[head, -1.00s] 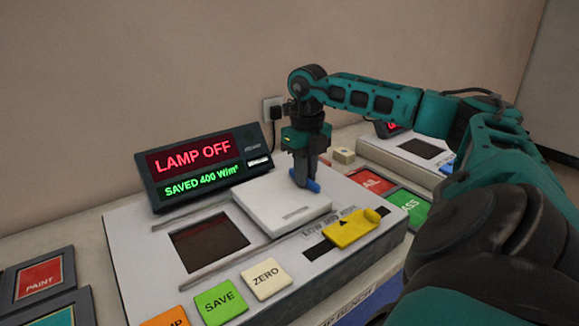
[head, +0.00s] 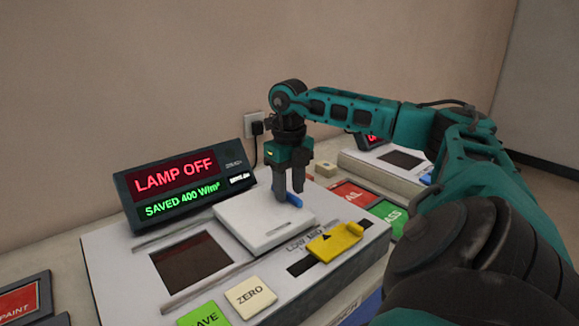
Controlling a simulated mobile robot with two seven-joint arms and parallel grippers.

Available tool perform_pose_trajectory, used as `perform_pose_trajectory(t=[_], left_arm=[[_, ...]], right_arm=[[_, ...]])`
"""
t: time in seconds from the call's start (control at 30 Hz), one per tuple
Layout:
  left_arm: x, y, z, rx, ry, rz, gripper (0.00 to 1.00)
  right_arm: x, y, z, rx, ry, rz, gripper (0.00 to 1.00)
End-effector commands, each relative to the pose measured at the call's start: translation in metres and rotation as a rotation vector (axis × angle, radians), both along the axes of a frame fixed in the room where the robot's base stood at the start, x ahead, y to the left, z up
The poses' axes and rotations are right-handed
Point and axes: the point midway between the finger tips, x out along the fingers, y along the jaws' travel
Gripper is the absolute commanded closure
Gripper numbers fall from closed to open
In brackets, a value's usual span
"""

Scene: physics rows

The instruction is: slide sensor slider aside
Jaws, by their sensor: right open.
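The sensor slider is a white square plate (head: 262,222) on the light-grey console (head: 115,262), to the right of a dark window (head: 192,262). A blue tab (head: 295,200) stands at the plate's far right part. My right gripper (head: 289,194) points down over that part, open, with its two fingers at the tab. One finger hides part of the tab, and I cannot tell whether they touch. My left gripper is not in view.
A display (head: 185,183) reads LAMP OFF and SAVED 400 W/m². A yellow slider (head: 335,241) and ZERO (head: 250,296) and SAVE (head: 203,316) buttons sit at the front. Red (head: 352,195) and green (head: 388,213) pads lie to the right.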

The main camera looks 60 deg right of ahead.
Motion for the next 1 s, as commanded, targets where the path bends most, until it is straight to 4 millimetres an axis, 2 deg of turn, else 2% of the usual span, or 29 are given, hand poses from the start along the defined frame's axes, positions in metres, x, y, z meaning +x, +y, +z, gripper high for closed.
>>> perform_pose_trajectory(t=[0.17,0.4,0.6,0.77,1.0], left_arm=[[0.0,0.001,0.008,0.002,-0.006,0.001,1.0],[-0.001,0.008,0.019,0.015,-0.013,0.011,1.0],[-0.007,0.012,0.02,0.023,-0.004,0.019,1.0],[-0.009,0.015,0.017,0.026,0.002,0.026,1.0],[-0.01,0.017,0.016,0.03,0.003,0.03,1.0]], right_arm=[[0.001,0.0,0.029,0.0,-0.005,0.0,0.58],[0.001,0.0,0.084,0.002,-0.007,0.0,0.58],[0.001,0.0,0.117,0.001,-0.004,-0.001,0.58],[0.0,-0.001,0.127,-0.001,-0.002,-0.001,0.58],[0.0,-0.001,0.127,-0.001,-0.001,-0.002,0.58]])
